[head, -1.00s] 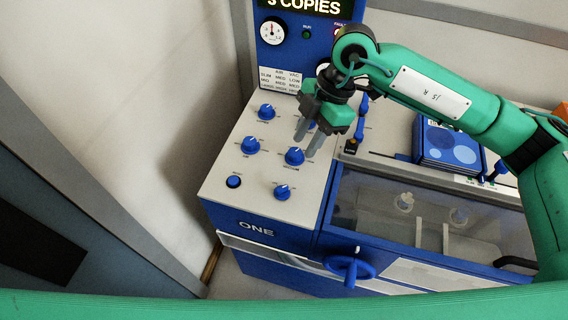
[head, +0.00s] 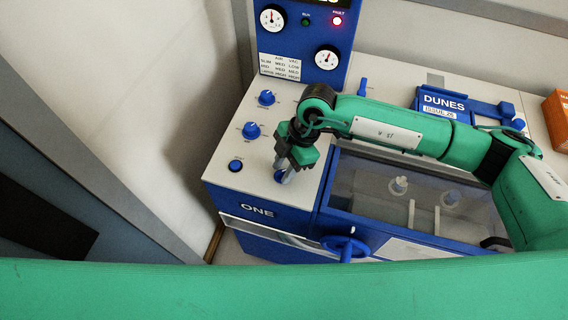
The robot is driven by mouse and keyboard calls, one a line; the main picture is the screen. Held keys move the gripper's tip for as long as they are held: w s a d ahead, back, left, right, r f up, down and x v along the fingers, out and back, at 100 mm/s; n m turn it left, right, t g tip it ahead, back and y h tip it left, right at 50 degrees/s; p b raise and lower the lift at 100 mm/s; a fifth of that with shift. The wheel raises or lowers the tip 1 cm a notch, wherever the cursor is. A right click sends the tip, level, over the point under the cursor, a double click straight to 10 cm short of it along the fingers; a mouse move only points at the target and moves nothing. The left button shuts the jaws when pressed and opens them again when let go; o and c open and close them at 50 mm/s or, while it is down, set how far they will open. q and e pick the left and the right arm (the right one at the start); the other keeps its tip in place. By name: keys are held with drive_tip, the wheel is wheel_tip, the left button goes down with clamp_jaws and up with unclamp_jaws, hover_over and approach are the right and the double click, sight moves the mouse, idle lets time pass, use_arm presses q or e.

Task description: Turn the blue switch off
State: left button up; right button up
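The white-topped control panel marked ONE carries several blue controls. A small blue knob (head: 278,177), the one closest to the panel's front right, is partly covered by my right gripper (head: 284,173). The gripper points down with its grey fingertips at this knob. I cannot tell whether the fingers touch it or how far they are apart. Its setting is hidden. Another blue knob (head: 251,130) and a blue knob behind it (head: 267,97) stand clear at the left. A round blue button (head: 235,166) is at the front left. My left gripper is not in view.
A blue upright panel (head: 300,40) with two gauges and a lit red fault lamp (head: 337,20) stands behind. A clear-covered bay (head: 420,200) and a blue handwheel (head: 345,247) are at the right. An orange box (head: 558,120) is at the far right.

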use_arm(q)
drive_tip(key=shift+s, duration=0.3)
use_arm(e)
clamp_jaws()
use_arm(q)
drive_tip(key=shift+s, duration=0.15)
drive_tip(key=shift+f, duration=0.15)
